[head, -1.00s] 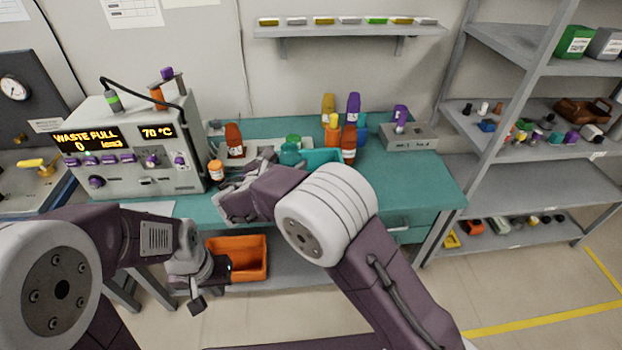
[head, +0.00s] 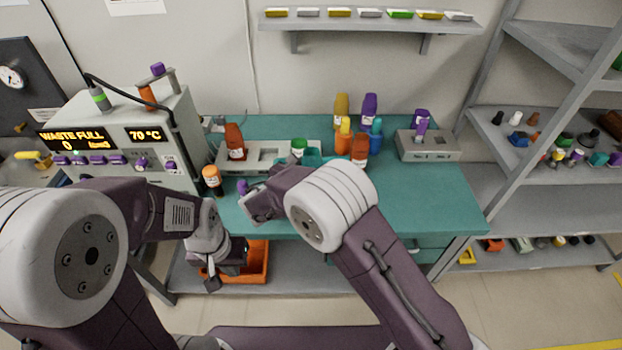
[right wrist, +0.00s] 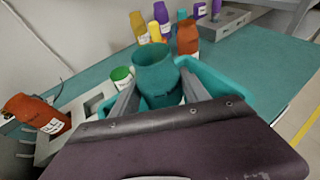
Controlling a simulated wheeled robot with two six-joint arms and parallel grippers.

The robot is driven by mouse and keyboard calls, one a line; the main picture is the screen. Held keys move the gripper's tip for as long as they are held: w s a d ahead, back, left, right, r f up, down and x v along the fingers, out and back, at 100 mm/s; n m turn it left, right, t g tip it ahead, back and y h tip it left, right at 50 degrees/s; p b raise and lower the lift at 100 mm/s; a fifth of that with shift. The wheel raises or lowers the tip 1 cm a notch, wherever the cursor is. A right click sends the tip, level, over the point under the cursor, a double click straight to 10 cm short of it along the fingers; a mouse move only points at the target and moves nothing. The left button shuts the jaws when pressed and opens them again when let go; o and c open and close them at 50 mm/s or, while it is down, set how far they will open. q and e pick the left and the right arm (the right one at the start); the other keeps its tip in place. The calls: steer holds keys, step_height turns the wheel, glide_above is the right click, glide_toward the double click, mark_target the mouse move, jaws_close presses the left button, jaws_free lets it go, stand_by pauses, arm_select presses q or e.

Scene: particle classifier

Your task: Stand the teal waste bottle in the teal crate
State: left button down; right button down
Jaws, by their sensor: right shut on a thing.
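In the right wrist view the teal waste bottle (right wrist: 154,75) has its open mouth up, and my right gripper (right wrist: 158,92) is shut around its body. In the head view my right gripper (head: 258,203) is over the bench's front part, and a teal part of the crate (head: 314,156) shows behind my arm. My left gripper (head: 216,272) hangs low by the bench front; its jaws are unclear.
Orange-red, yellow and purple bottles stand behind. A red-brown bottle (head: 235,141) is in a grey rack at left. An orange bin (head: 258,262) sits below.

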steer(key=shift+w+d+f, duration=0.1)
steer(key=shift+w+f, duration=0.05)
steer(key=shift+w, duration=0.05)
steer(key=f, duration=0.3)
steer(key=shift+s+f, duration=0.1)
steer(key=shift+s, duration=0.15)
steer(key=shift+w+f, duration=0.1)
steer(key=shift+w, duration=0.05)
steer(key=c, duration=0.6)
jaws_free()
steer(key=shift+o, duration=0.2)
